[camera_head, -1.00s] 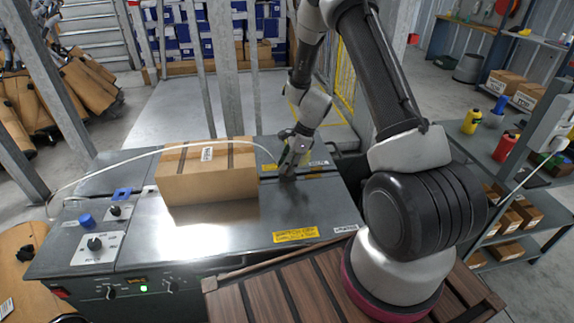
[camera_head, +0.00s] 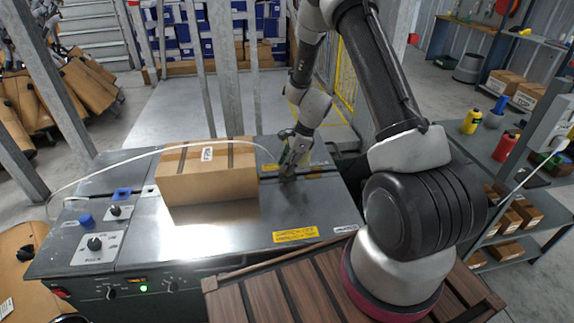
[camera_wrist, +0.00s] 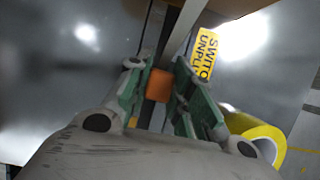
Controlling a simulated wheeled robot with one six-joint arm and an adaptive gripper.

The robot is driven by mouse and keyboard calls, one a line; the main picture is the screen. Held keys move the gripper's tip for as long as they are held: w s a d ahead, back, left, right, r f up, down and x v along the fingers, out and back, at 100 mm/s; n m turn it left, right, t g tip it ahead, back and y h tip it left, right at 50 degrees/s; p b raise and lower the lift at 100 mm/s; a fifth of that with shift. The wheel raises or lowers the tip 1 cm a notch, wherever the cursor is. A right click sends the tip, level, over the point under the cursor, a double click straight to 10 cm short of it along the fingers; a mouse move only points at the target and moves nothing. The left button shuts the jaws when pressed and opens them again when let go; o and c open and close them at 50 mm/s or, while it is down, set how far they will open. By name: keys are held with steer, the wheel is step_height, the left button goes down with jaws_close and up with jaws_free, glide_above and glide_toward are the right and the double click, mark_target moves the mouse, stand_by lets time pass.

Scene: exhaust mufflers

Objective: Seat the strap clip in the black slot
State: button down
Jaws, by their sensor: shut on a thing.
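My gripper (camera_head: 287,176) is low over the machine's metal top, just right of the cardboard box. In the wrist view its two green-padded fingers (camera_wrist: 160,88) are closed on the small orange strap clip (camera_wrist: 158,85). The pale strap (camera_head: 245,145) arches over the box to my gripper, and a strip of it (camera_wrist: 188,28) runs up from the clip in the wrist view. A dark groove (camera_wrist: 168,35) beside the strap looks like the black slot. The slot near the clip is mostly hidden, so I cannot tell whether the clip touches it.
The cardboard box (camera_head: 207,175) stands close to the left of my gripper. Knobs and a blue button (camera_head: 86,220) are at the machine's left end. Bare metal top (camera_head: 230,235) lies in front. A shelf with bottles (camera_head: 500,150) stands to the right.

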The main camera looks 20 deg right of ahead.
steer(key=shift+f, duration=0.45)
steer(key=c, duration=1.2)
jaws_free()
steer(key=shift+r, duration=0.1)
steer(key=v, duration=1.2)
